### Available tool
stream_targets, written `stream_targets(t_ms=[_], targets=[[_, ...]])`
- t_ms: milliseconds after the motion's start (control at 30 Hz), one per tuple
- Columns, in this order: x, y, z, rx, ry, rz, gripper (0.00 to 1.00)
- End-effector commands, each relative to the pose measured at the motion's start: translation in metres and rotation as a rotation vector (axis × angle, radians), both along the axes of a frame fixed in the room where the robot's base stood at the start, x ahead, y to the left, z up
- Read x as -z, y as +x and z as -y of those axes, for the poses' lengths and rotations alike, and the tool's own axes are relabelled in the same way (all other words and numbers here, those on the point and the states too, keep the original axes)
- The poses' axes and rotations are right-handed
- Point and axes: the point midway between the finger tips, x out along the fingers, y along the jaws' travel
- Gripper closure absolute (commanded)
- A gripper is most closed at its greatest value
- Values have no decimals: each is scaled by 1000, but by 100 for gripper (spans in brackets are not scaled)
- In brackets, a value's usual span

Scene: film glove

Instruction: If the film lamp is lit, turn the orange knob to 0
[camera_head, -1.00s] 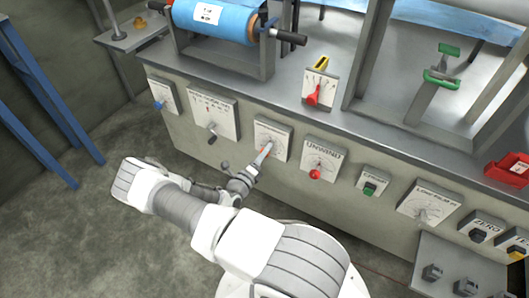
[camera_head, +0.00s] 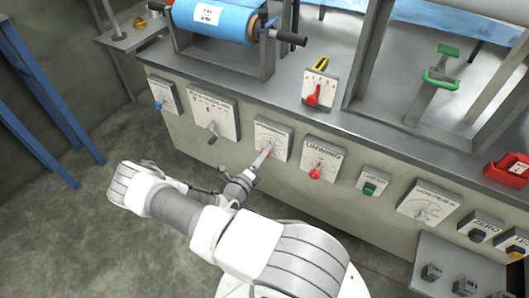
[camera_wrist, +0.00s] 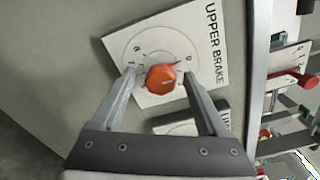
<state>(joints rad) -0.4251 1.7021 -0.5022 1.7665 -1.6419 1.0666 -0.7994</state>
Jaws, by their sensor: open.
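The orange knob (camera_wrist: 161,79) sits on a white dial plate (camera_wrist: 150,40) marked UPPER BRAKE in the wrist view. A red pointer mark shows at its upper right; the small dial numbers are hard to read. My gripper (camera_wrist: 158,74) is open, with one finger at each side of the knob in the picture. Gaps show between the fingers and the knob. In the head view my gripper (camera_head: 262,158) is at the lower edge of the same plate (camera_head: 273,132), and the knob is mostly hidden. A panel with a partly legible label, perhaps LOW FILM (camera_head: 428,203), is at right; I cannot tell any lit lamp.
The UNWIND plate with its red knob (camera_head: 315,174) is just right of my gripper. A plate with a dark lever (camera_head: 211,132) is to the left. A green switch (camera_head: 369,188) is farther right. A blue roll (camera_head: 213,22) lies above the panel.

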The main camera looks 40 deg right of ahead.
Motion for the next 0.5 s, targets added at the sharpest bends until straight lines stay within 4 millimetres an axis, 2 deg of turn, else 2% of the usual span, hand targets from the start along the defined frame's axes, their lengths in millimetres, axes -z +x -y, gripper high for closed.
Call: stream_targets(t_ms=[500], targets=[[-2, -46, -113, -3, 1, -2, 24]])
